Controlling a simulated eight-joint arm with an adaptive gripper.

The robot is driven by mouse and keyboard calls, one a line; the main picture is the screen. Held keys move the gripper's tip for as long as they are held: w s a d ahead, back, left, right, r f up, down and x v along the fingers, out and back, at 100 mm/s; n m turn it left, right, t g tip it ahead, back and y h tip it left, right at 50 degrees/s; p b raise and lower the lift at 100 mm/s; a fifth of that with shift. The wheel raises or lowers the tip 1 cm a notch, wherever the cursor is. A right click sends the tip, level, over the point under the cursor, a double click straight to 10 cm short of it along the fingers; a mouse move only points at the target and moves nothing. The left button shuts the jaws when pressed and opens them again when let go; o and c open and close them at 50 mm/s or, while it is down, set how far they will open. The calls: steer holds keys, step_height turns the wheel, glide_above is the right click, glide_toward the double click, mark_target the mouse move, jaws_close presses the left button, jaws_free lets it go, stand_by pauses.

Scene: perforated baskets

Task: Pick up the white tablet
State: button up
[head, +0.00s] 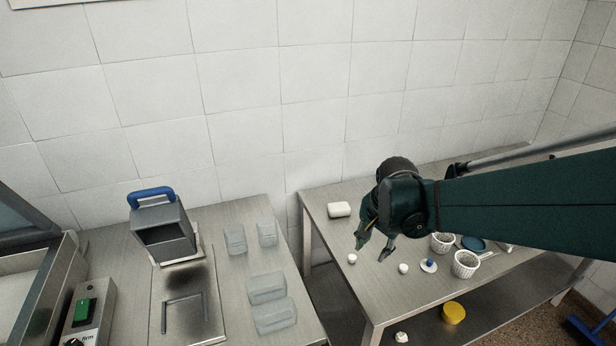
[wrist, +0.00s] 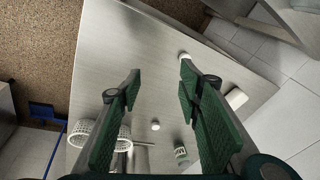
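Two small white pieces lie on the right steel table in the head view, a left one (head: 352,259) and a right one (head: 403,268). A larger rounded white block (head: 339,209) lies behind them near the table's back left; I cannot tell for sure which is the tablet. My gripper (head: 374,250) is open and empty above the table, close over the two small pieces. In the wrist view, one small white piece (wrist: 155,125) shows between the fingers, another (wrist: 184,56) beyond the right fingertip. The white block (wrist: 236,98) lies right of the right finger.
A yellow object (head: 453,313) is on the lower shelf. The left table holds clear containers (head: 268,288) and a grey blue-handled device (head: 162,226). A gap separates the tables.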

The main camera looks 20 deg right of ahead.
mark_target(404, 267)
steer(key=d+f+m+g+p, duration=0.1)
steer(key=d+m+p, duration=0.1)
steer(key=d, duration=0.2)
steer(key=d+f+m+p, duration=0.2)
steer(key=d+m, duration=0.1)
steer(key=d, duration=0.2)
steer(key=d+f+m+g+y+p, duration=0.1)
steer(key=d+f+m+p, duration=0.1)
steer(key=d+m+p, duration=0.1)
steer(key=shift+s+d+g, duration=0.15)
steer(key=shift+d+g, duration=0.15)
steer(key=shift+d, duration=0.5)
steer(key=shift+f, duration=0.15)
steer(key=shift+f, duration=1.2)
steer(key=shift+f+b, duration=0.45)
steer(key=shift+f, duration=2.15)
steer(key=c, duration=0.8)
